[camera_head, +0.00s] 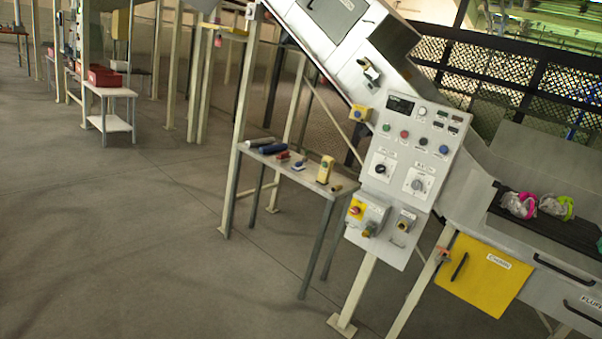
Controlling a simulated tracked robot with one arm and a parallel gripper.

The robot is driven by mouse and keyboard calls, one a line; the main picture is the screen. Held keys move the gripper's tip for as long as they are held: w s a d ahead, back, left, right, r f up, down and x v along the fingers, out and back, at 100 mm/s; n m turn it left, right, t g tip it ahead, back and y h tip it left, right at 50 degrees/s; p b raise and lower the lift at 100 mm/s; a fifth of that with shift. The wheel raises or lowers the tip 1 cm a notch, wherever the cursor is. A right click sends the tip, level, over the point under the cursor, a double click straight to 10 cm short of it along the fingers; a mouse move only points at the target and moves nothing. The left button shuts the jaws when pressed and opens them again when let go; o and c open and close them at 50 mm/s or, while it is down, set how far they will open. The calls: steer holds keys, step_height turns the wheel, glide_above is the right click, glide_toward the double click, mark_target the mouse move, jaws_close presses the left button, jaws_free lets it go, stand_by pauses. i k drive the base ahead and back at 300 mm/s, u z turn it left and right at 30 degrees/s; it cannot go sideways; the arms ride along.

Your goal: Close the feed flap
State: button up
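I see no part clearly marked as the feed flap. A sloping metal chute (325,48) runs down from the top centre toward the right. A grey panel (338,14) with a dark edge is set in its upper face, cut off by the top of the picture. A dark-sided box shape (394,40) stands beside it. A small metal latch or handle (371,74) sits lower on the chute. I cannot tell which of these is the flap, or whether it is open. My gripper is not in view.
A tilted-looking control panel (412,155) with buttons and knobs stands at centre right. A narrow bench (312,184) with small tools is left of it. A yellow door (484,275), black belt (560,229) and bundles (519,205) are right. Open floor (130,240) fills the left.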

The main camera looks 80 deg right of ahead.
mark_target(586, 266)
steer(key=z, duration=1.65)
steer(key=i, duration=0.15)
steer(key=z, duration=2.45)
steer(key=k, duration=0.6)
steer(key=z, duration=0.25)
steer(key=i, duration=0.5)
steer(key=u, duration=0.15)
